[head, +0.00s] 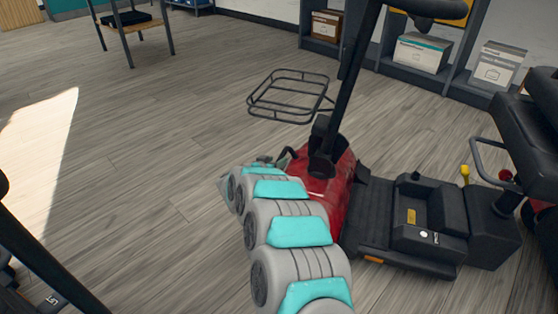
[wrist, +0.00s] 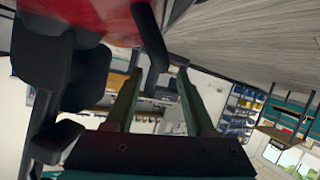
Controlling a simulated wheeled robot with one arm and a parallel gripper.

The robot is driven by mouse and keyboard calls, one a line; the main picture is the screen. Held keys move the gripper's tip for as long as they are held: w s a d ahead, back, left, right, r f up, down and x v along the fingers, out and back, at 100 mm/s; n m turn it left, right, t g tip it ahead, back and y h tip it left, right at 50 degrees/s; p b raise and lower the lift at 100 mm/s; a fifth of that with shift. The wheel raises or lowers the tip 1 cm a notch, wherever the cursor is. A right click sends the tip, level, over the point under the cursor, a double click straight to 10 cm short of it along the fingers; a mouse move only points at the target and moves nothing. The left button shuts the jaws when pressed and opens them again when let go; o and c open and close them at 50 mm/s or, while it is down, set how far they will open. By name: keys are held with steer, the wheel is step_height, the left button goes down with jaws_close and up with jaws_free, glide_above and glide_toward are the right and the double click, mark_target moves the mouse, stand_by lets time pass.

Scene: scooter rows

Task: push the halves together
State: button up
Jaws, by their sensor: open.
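The scooter's front half (head: 325,190) has a red shroud, a tall black tiller and a wire basket. Its dark footboard runs right to the black rear half (head: 430,220), which has a boxy top and a yellow label. The halves look close or touching; I cannot tell whether they are joined. My arm reaches to the left side of the red shroud, and my gripper is mostly hidden behind it in the head view. In the wrist view, my gripper (wrist: 158,75) is open, with a dark bar (wrist: 150,40) near its fingertips and the red shroud (wrist: 85,15) above.
A wire basket (head: 290,95) juts out left of the tiller. Another dark scooter part with a seat (head: 525,130) stands close at the right.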

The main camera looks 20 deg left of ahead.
steer(key=shift+x, duration=0.85)
steer(key=shift+w+f, duration=0.1)
steer(key=shift+w, duration=0.25)
steer(key=shift+c, duration=0.3)
jaws_close()
stand_by(0.4)
